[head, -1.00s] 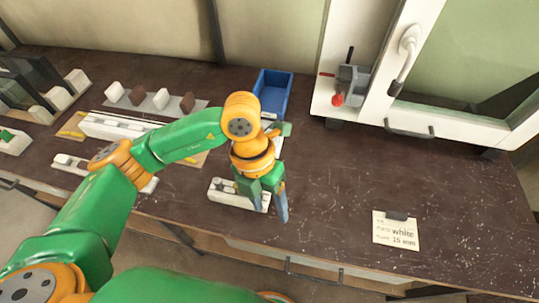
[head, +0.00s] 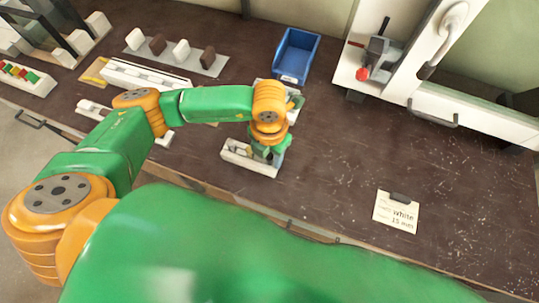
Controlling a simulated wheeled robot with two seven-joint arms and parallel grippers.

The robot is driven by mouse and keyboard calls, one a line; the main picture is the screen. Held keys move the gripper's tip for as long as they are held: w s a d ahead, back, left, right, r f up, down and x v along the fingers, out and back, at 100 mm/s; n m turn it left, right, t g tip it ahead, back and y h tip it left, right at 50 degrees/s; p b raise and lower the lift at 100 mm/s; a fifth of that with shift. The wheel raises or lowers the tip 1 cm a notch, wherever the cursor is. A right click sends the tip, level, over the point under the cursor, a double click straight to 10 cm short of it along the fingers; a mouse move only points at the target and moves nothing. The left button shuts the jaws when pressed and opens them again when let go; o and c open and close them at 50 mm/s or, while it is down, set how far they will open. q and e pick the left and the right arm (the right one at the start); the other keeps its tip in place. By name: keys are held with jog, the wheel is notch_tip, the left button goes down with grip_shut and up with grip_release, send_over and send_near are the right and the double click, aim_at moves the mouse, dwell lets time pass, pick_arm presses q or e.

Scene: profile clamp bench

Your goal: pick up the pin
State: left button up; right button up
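My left gripper (head: 268,159) points down at a small white tray (head: 236,157) near the front edge of the bench. Its fingers are at the right part of the tray and mostly hidden by the gripper body, so I cannot tell whether they are open or shut. I cannot make out a pin; the gripper covers part of the tray. My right gripper is not in view.
A blue bin (head: 297,56) stands behind the gripper. A grey strip with white and brown blocks (head: 217,67) lies back left. A white frame with a red-knobbed clamp (head: 379,62) stands back right. A note card (head: 394,214) lies front right; the bench around it is clear.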

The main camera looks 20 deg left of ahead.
pick_arm(q)
jog(key=shift+s, duration=0.1)
grip_shut()
jog(key=shift+r, duration=0.1)
